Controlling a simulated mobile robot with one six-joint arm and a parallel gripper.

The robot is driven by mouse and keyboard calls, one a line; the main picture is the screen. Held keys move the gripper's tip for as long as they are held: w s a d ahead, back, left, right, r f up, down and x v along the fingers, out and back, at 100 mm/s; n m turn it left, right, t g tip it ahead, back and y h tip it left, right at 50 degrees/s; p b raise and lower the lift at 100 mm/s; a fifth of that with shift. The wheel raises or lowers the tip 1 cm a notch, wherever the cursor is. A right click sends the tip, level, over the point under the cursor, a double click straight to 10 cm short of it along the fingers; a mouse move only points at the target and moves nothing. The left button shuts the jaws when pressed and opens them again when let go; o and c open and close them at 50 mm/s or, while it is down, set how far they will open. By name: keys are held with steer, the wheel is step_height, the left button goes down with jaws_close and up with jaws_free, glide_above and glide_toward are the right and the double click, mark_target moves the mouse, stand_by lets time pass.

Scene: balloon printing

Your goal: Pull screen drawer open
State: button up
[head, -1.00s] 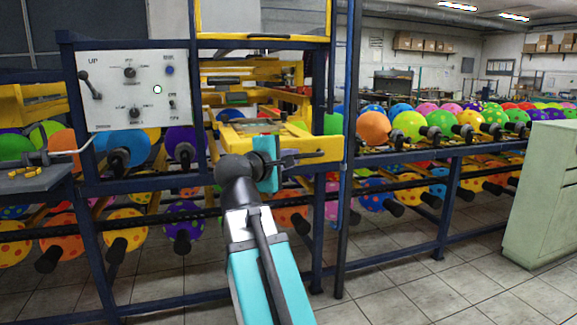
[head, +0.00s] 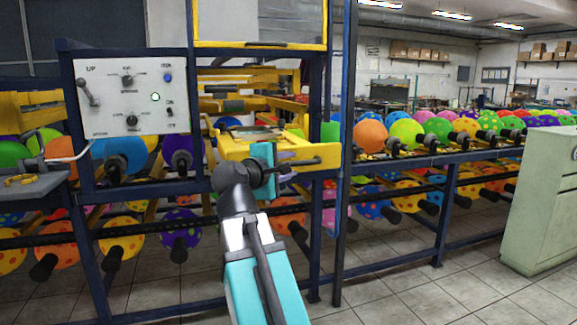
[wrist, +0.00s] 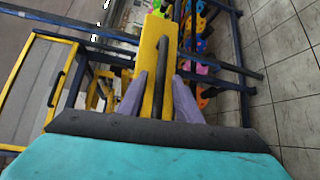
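The screen drawer (head: 235,148) is a yellow tray in the blue printing frame and sticks out toward me in the head view. In the wrist view its yellow front (wrist: 152,50) lies straight ahead. A dark handle bar (wrist: 163,55) runs along it. My gripper (wrist: 159,80) has one purple finger on each side of the bar, with yellow showing between bar and fingers. The fingers look apart, not closed on the bar; whether one touches it I cannot tell. In the head view my gripper (head: 300,164) is at the drawer's front, and my wrist hides part of it.
A white control panel (head: 130,95) with knobs and a crank is left of the drawer. A blue upright post (head: 344,130) stands close on the right. Racks of coloured balloons (head: 405,132) fill the background. A pale green cabinet (head: 540,205) stands far right. Tiled floor (head: 400,295) is free.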

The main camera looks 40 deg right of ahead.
steer(key=b+v, duration=0.1)
steer(key=v, duration=1.2)
steer(key=shift+a, duration=0.4)
steer(key=shift+r, duration=0.15)
